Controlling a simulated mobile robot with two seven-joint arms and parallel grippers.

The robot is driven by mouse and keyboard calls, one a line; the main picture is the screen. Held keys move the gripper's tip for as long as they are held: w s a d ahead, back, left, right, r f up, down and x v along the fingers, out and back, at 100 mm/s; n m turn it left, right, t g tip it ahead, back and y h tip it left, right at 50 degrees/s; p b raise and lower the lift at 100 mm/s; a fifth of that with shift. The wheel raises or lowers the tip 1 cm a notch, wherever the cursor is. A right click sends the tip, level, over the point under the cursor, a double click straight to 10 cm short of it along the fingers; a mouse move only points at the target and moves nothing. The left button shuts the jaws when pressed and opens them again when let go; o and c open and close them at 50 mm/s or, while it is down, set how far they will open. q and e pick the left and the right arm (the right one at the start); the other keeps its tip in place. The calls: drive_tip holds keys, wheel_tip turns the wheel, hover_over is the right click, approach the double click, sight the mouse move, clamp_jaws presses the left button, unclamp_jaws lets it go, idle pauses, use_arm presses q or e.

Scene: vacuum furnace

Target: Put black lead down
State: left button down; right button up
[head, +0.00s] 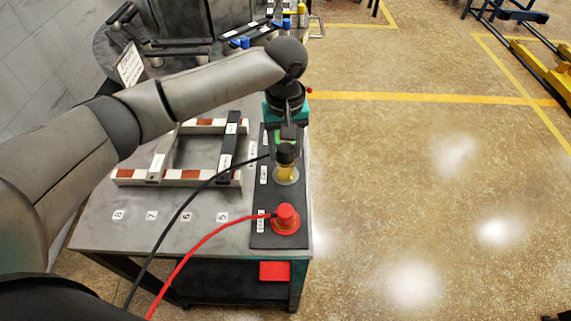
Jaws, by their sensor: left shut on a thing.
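My left gripper (286,133) points down over the dark panel at the right side of the metal table. It is shut on the black lead's plug (285,154). The black lead's cable (202,188) runs from the plug down to the lower left. The plug is right above a yellow socket (285,173) with a pale round base; I cannot tell whether it touches it. The red lead's plug (286,216) stands upright on the near end of the panel, with its red cable (205,237) running to the lower left. My right gripper is not in view.
A frame of white, brown and black bars (180,177) lies on the table (120,200) left of the panel. Numbered labels line the table's front. A red item (274,271) is on the lower shelf. Open floor lies to the right.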

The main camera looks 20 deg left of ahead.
sight(285, 162)
use_arm(q)
wheel_tip(285, 162, down, 5)
drive_tip(key=shift+b, duration=0.65)
drive_tip(key=shift+c, duration=1.3)
unclamp_jaws()
drive_tip(key=shift+f, duration=0.15)
drive_tip(key=shift+r, duration=0.35)
wheel_tip(285, 162, up, 12)
drive_tip(key=p, duration=0.3)
drive_tip(key=shift+f+p, duration=0.15)
drive_tip(key=shift+p, duration=0.25)
